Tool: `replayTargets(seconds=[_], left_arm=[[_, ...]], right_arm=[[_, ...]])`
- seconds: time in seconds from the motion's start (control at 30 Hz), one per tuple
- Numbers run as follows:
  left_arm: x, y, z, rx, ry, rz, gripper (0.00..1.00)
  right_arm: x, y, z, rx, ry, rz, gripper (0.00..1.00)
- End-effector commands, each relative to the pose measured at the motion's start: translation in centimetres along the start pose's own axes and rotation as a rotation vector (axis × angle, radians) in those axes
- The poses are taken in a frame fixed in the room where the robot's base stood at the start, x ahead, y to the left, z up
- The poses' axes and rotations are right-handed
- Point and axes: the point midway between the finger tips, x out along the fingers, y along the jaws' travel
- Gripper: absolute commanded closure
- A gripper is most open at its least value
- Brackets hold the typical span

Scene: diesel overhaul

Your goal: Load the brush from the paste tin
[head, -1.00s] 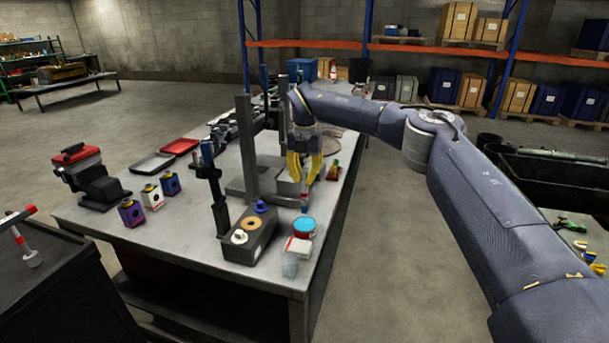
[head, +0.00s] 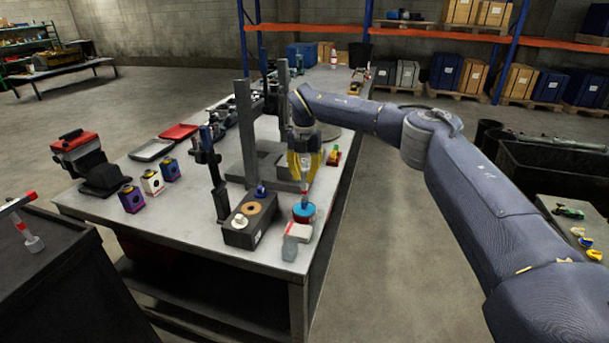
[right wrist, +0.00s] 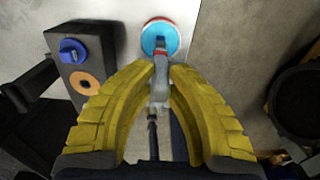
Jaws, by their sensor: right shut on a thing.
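My right gripper (head: 305,172) is shut on the brush (head: 305,196), which hangs upright below the yellow fingers. The brush also shows between the fingers in the right wrist view (right wrist: 160,80). The paste tin (head: 304,212), red-rimmed with a blue top face, stands on the table directly under the brush. The tin also shows in the right wrist view (right wrist: 160,36). The brush's lower end overlaps the tin's blue face in both views. I cannot tell whether it touches the paste. My left gripper is not in view.
A dark block (head: 248,222) with a blue knob, an orange ring and a white piece stands left of the tin. A white and red box and a clear container (head: 289,249) stand in front of it. A grey post rises behind.

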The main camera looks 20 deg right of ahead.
Motion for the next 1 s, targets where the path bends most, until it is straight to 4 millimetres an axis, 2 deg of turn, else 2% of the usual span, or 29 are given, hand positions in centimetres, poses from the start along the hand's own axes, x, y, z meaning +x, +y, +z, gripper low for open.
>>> replayTargets(seconds=[1.0], left_arm=[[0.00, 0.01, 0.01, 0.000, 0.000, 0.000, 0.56]], right_arm=[[0.55, 0.01, 0.01, 0.000, 0.000, 0.000, 1.00]])
